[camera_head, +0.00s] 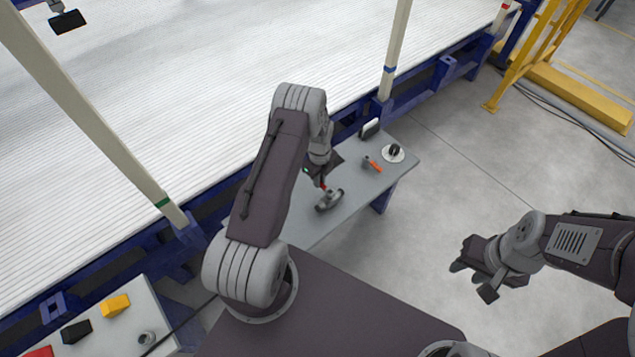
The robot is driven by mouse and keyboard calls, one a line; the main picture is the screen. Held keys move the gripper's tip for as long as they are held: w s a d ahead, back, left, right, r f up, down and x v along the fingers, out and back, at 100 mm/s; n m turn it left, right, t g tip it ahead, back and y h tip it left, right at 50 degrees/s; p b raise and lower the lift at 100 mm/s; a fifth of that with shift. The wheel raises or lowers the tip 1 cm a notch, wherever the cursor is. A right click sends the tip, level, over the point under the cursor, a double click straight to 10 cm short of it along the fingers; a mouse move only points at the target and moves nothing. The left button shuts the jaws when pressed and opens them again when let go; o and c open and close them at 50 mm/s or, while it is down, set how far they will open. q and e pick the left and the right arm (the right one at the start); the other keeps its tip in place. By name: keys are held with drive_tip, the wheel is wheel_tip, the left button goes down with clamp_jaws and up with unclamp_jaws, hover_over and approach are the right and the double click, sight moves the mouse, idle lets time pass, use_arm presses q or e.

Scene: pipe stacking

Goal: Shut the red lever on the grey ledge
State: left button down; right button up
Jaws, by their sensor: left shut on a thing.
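The grey ledge (352,198) stands beyond my base, alongside the white slatted surface. The red lever (324,187) shows as a small red piece at the tip of my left gripper (322,181), above a grey metal valve-like body (329,201) on the ledge. My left gripper points down and is shut on the red lever; its fingers and arm hide most of the lever, so its exact angle cannot be told. My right gripper (474,282) is open and empty, over the floor at the right, well apart from the ledge.
An orange-red handled piece (374,166), a round white disc with a black knob (394,152) and a black-and-white block (370,128) sit on the ledge's far part. A white pole (395,50) rises behind.

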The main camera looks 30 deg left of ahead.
use_arm(q)
drive_tip(key=shift+w+d+m, duration=0.1)
drive_tip(key=shift+w+m, duration=0.15)
drive_tip(key=shift+m, duration=0.15)
idle(0.3)
drive_tip(key=c, duration=1.4)
unclamp_jaws()
drive_tip(key=shift+c, duration=0.2)
wheel_tip(320, 180, up, 9)
drive_tip(key=p, duration=0.1)
